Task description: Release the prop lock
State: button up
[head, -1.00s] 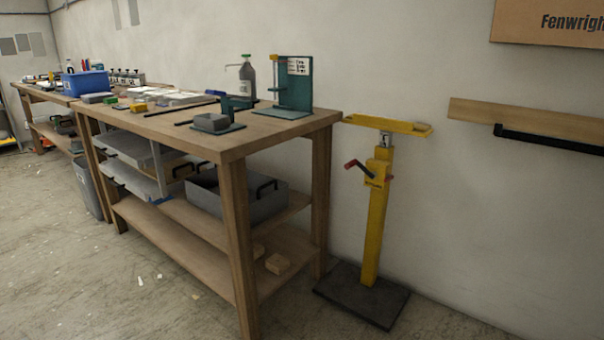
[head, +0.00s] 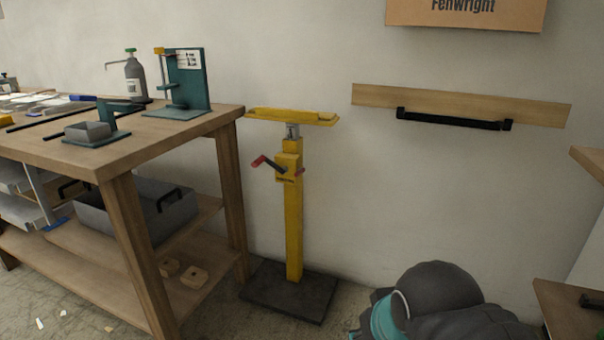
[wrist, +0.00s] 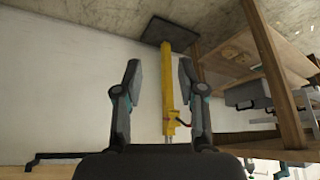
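A yellow prop stand (head: 293,225) stands upright against the wall, right of the workbench, on a dark flat base plate (head: 290,291). Its top carries a yellow crossbar (head: 290,117). A yellow collar (head: 287,166) on the post bears a dark lever with a red grip (head: 258,161) pointing up and left. My gripper (wrist: 158,66) is open and empty, apart from the stand. The head view does not show its fingers.
The wooden workbench (head: 152,146) stands close on the left, with a teal fixture (head: 190,85) near its corner. A black handrail (head: 452,121) is on a wall board at right. Another wooden surface (head: 575,310) is at the lower right. Floor before the stand is clear.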

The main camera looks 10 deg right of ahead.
aim_at(301, 170)
jog(key=z, duration=0.35)
jog(key=i, duration=0.9)
jog(key=u, duration=0.55)
